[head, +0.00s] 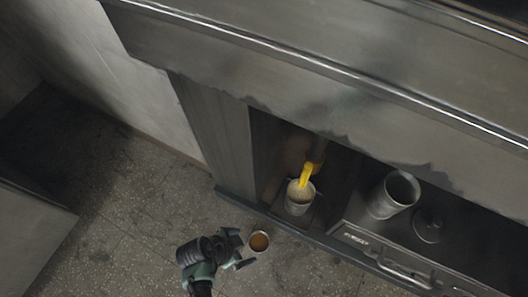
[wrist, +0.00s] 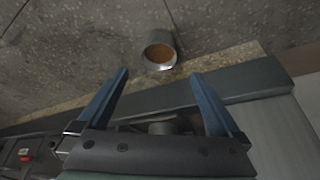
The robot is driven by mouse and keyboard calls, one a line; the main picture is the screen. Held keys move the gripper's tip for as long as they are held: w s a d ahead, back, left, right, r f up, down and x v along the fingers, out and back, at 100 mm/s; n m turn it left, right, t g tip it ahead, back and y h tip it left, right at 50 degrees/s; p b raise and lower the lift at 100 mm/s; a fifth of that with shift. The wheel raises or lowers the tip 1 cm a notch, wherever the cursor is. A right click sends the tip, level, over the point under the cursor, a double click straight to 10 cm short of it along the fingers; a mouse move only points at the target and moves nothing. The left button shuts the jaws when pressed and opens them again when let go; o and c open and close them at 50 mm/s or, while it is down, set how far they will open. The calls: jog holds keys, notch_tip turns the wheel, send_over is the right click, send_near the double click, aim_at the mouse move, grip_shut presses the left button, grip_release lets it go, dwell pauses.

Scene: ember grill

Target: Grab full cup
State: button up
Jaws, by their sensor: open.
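A small metal cup (head: 259,241) with brown liquid in it stands upright just in front of the grill unit's lower edge, seen against the speckled floor. In the wrist view the cup (wrist: 160,51) lies just past my fingertips, in line with the gap between them. My gripper (head: 242,250) is open and empty, left of the cup in the head view. Its two blue fingers (wrist: 160,75) are spread wide and do not appear to touch the cup. What the cup rests on is hard to tell.
A pot (head: 299,197) under a yellow spout (head: 306,174) stands in the unit's recess. A larger grey container (head: 393,194) and a round lid (head: 428,226) are to the right, above a bar handle (head: 405,273). The floor (head: 120,220) at left is clear.

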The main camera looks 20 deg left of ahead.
jog(key=b, duration=0.5)
send_near(264, 242)
jog(key=b+x, duration=0.5)
jog(key=shift+f+b, duration=0.3)
jog(key=shift+r, duration=0.1)
jog(key=c, duration=1.3)
jog(key=shift+c, duration=0.2)
